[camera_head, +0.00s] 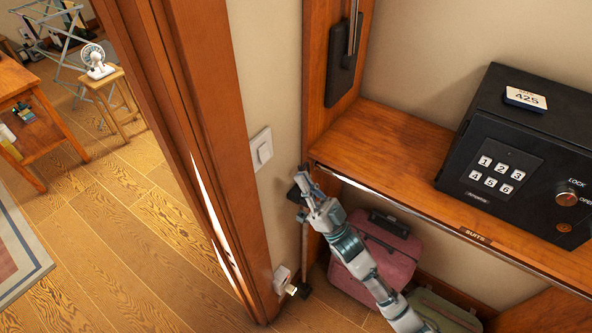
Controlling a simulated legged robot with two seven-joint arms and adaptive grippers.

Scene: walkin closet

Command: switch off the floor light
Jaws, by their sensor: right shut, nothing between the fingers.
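A white wall switch (261,149) is on the narrow beige wall between the door frame and the closet. My right gripper (299,190) is shut and empty, below and to the right of the switch and apart from it. Its arm reaches in from the bottom right. A white outlet (282,278) with something plugged in sits low on the same wall. A thin upright rod (305,242) stands under my gripper, with a small dark foot on the floor; I cannot tell whether it belongs to a floor light. No lit lamp is clearly visible. My left gripper is out of view.
A wooden shelf (400,150) with a metal front rail holds a black safe (510,170) at right. A pink suitcase (372,265) stands below it. The wooden door frame (215,170) is left of the switch. Open floor (110,230) lies beyond it.

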